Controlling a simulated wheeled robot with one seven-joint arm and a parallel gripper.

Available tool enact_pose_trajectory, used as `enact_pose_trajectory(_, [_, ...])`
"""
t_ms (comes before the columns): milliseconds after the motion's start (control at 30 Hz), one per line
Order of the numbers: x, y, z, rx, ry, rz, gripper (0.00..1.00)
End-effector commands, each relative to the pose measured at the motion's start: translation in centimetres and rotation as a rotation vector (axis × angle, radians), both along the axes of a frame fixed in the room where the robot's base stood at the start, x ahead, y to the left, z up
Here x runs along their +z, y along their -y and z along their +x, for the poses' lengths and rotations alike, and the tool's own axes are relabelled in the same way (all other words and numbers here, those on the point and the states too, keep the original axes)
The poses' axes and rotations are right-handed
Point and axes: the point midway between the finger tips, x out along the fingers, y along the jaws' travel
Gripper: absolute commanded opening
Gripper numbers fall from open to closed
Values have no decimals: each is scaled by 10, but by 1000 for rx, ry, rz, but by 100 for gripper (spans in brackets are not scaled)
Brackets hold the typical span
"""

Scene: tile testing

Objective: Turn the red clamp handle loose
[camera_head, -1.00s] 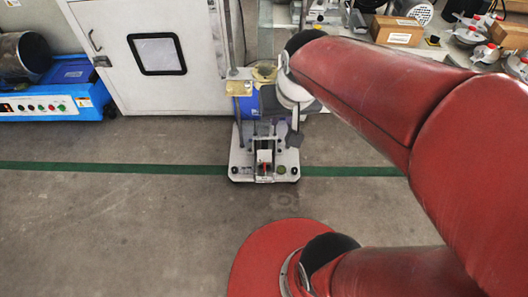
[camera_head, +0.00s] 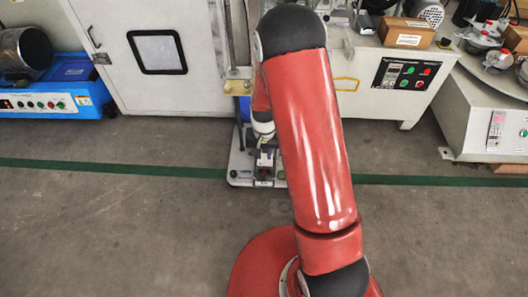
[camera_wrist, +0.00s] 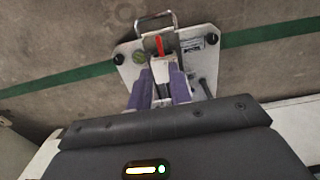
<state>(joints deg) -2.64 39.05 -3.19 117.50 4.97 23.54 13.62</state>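The red clamp handle (camera_wrist: 159,45) shows in the wrist view as a short upright strip near the middle of a white machine base plate (camera_wrist: 128,66). A bent metal loop (camera_wrist: 155,17) stands just past it. My gripper (camera_wrist: 160,70) has two purple fingers spread apart, pointing at the handle from below in the picture. Its fingertips appear short of the handle, with a pale block of the machine showing between them. In the head view the base plate (camera_head: 240,176) is at centre, partly hidden by my arm, and the handle cannot be made out clearly there.
A white cabinet (camera_head: 110,60) and a blue machine (camera_head: 85,100) stand at the left. Worktables with boxes (camera_head: 405,32) and a round grey machine (camera_head: 480,110) stand at the right. A green line (camera_head: 100,168) crosses the floor. The front floor is open.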

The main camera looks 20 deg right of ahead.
Motion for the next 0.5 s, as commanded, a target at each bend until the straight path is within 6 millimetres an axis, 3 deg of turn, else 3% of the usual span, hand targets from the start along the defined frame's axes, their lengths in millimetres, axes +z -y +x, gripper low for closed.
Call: enact_pose_trajectory(500, [-89, 0, -1, 0, -1, 0, 20])
